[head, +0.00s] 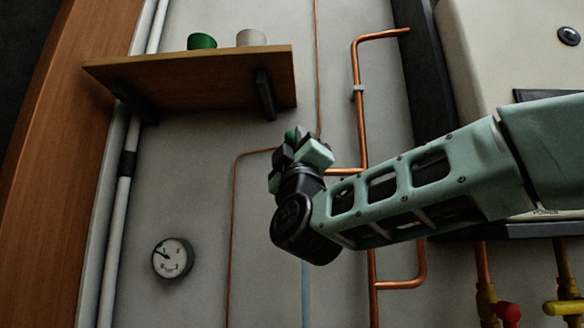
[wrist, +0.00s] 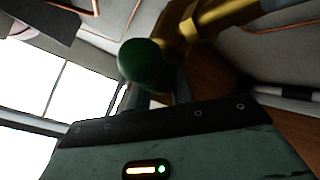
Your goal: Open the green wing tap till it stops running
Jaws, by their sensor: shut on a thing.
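The green wing tap (wrist: 143,64) shows in the wrist view as a dark green rounded handle beside a brass valve body (wrist: 207,22). My gripper (wrist: 158,96) is shut on the handle, with its dark fingers at the handle's lower side. In the head view my gripper (head: 297,143) is raised against the wall, below the shelf's right end. Only a small green bit of the tap (head: 290,135) shows there between the fingers. The rest of the tap and its brass body are hidden behind my gripper in that view. How far the tap is turned cannot be told.
A wooden shelf (head: 190,78) with a green cup (head: 202,41) and a pale cup (head: 251,38) is close above my gripper. Copper pipes (head: 362,110) run beside it. A gauge (head: 172,258), a red knob (head: 508,312) and a yellow handle (head: 565,308) are lower down.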

